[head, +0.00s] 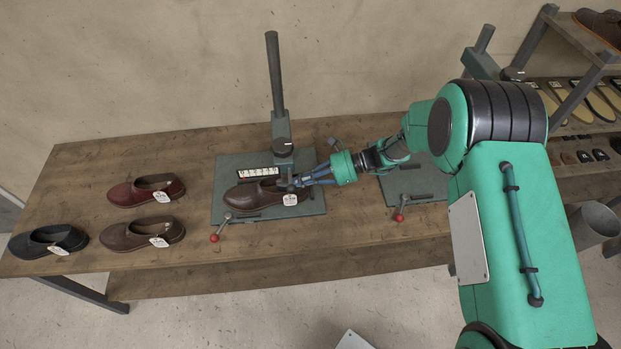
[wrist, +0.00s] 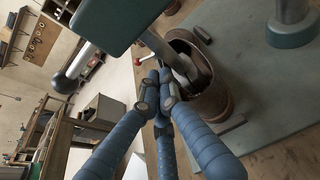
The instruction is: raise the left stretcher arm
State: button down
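The left stretcher has a grey-green base plate (head: 235,163), a tall post (head: 275,75) and a red-knobbed lever (head: 214,237) at its front. A brown shoe (head: 245,196) with a white tag sits on the plate. In the wrist view a rod reaches into the opening of the shoe (wrist: 213,100). The stretcher arm seems to be the teal block (wrist: 108,22) with a grey round-ended handle (wrist: 72,72) close to the camera. My gripper (head: 294,182) is over the shoe's heel end.
A red shoe (head: 128,194), a brown shoe (head: 130,237) and a black shoe (head: 35,244) stand on the left of the wooden table (head: 90,165). A second stretcher plate (head: 428,185) is partly behind my arm. A shelf (head: 580,45) and grey bin (head: 592,222) are at right.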

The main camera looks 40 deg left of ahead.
jog(key=shift+w+r, duration=0.15)
jog(key=shift+r, duration=1.85)
jog(key=shift+r, duration=0.1)
notch_tip(320, 180, up, 20)
jog(key=p, duration=1.1)
jog(key=shift+r+p, duration=0.2)
jog(key=shift+p, duration=0.2)
jog(key=shift+w+r, duration=0.1)
jog(key=shift+r, duration=0.05)
jog(key=v, duration=1.1)
jog(key=shift+w+d+f, duration=0.25)
jog(key=shift+w+d, duration=0.05)
jog(key=shift+d, duration=0.1)
